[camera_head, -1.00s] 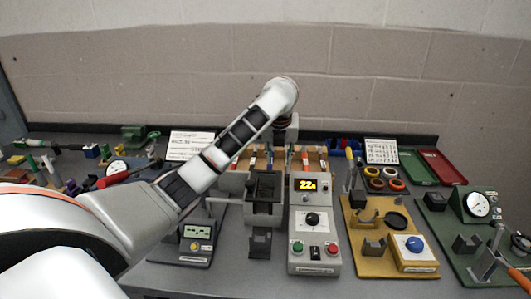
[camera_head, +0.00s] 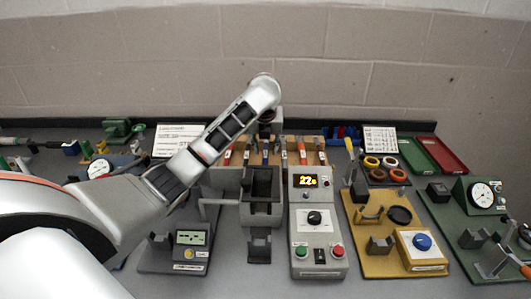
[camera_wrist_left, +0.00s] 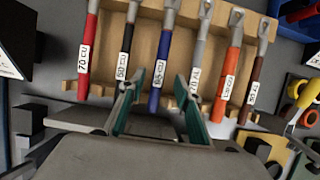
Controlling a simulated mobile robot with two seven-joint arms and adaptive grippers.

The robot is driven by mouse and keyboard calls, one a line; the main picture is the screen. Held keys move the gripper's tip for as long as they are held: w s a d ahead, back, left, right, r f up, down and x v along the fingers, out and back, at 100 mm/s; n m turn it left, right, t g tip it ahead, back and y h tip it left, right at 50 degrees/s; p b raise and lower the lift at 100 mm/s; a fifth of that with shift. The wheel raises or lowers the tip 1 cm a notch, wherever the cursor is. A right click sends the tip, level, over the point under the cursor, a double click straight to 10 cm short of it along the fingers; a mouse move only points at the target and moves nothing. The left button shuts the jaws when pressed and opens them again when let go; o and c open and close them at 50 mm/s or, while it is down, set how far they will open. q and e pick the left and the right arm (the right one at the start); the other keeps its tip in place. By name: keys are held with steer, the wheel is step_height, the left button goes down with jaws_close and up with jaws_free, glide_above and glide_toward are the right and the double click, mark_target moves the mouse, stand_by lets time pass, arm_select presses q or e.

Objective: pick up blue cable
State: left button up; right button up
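The blue cable (camera_wrist_left: 163,68) lies in a slot of a wooden rack (camera_wrist_left: 145,45), with a white label near its lower end and a grey metal lug at its top. My left gripper (camera_wrist_left: 157,90) is open, with its two green-padded fingers on either side of the blue cable's lower end in the left wrist view. I cannot tell whether either finger touches it. In the head view my left arm reaches over the rack (camera_head: 295,146), and its wrist partly hides the cables. My right gripper is not in view.
Red (camera_wrist_left: 88,55), black (camera_wrist_left: 124,58), grey (camera_wrist_left: 197,62), orange (camera_wrist_left: 228,75) and brown (camera_wrist_left: 256,75) cables lie beside the blue one in the rack. A grey unit with a lit display (camera_head: 307,181) stands in front. A yellow fixture (camera_head: 375,225) is to its right.

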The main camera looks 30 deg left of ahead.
mark_target(266, 149)
arm_select(q)
steer(key=shift+x, duration=1.45)
steer(key=shift+a, duration=0.1)
jaws_close()
steer(key=shift+r, duration=0.1)
